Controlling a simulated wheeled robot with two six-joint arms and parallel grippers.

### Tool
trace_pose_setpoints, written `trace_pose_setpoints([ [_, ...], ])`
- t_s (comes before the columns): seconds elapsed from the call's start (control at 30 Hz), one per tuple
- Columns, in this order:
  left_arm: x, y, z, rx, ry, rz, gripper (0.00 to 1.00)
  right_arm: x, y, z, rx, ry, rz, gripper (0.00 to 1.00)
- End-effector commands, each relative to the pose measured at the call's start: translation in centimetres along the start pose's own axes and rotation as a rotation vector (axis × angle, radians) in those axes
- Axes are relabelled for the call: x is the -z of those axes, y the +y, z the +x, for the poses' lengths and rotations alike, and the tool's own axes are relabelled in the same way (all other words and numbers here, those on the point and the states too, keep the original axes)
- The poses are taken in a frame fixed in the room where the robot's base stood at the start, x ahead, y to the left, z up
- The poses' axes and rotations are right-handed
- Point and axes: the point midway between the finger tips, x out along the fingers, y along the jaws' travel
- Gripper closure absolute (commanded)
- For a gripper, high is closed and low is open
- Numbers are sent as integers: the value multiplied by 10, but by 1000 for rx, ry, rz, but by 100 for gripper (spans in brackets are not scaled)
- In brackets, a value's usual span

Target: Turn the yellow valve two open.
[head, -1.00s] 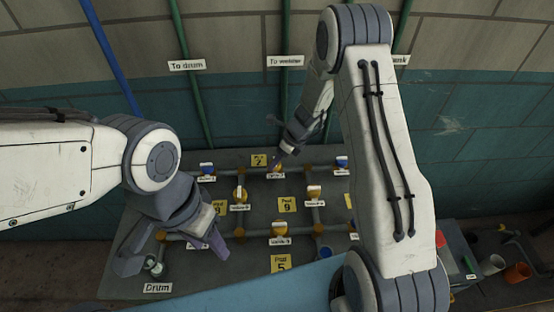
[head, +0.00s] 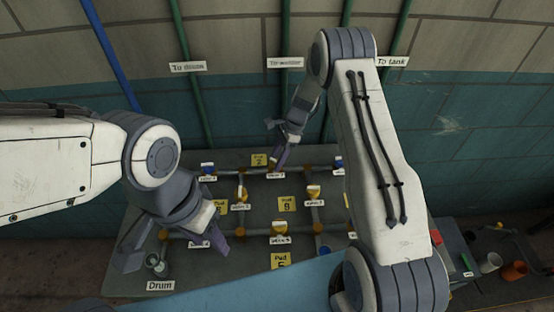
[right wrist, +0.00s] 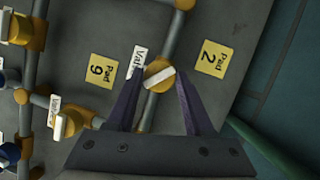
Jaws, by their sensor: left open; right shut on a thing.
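The yellow valve (head: 275,169) beside the pad marked 2 sits on the upper pipe of the grey board; its small label is hard to read. In the right wrist view this valve (right wrist: 158,74) is a round yellow body with a white bar handle, lying slanted across the pipe. My right gripper (right wrist: 160,82) is shut on the valve, one finger on each side. In the head view my right gripper (head: 279,160) partly covers the valve. My left gripper (head: 216,236) is open and empty over the board's lower left, away from this valve.
Other yellow valves (head: 279,228) and blue-capped ones (head: 208,169) stand on the same pipes, close by. A yellow pad 2 (right wrist: 214,58) lies beside the gripped valve. Green pipes (head: 286,110) climb the wall behind. An orange cup (head: 514,271) stands far right.

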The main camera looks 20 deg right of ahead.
Motion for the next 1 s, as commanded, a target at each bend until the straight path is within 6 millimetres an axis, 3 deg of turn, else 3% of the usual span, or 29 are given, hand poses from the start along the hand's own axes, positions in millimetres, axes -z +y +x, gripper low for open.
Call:
trace_pose_setpoints([
  [0.6,-1,-2,27,0,0,2,50,-2,-6,1,-205,45,-508,100],
  [1.0,-2,-2,34,0,0,2,50,-4,-6,0,-275,59,-676,100],
])
